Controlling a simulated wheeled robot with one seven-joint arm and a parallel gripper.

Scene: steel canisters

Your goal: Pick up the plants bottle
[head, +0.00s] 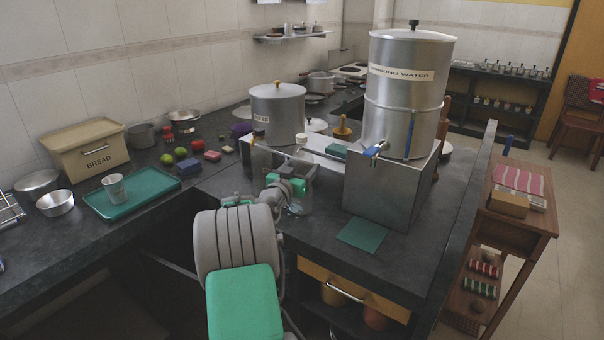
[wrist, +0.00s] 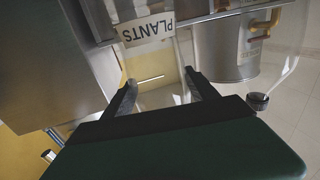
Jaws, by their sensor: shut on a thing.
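The plants bottle is clear, with a white label reading PLANTS (wrist: 146,30), which appears upside down in the wrist view. In the head view the bottle (head: 306,171) stands upright with a pale cap, in front of the steel ledge, partly hidden by my wrist. My gripper (wrist: 163,88) has its two dark fingers on either side of the clear bottle body, shut on it. In the head view my gripper (head: 298,199) is low over the counter and its fingers are mostly hidden. I cannot tell whether the bottle's base touches the counter.
A steel stand (head: 384,192) with the drinking water canister (head: 405,100) is close on the right. A green mat (head: 361,235) lies in front; a teal tray (head: 150,187) is at left.

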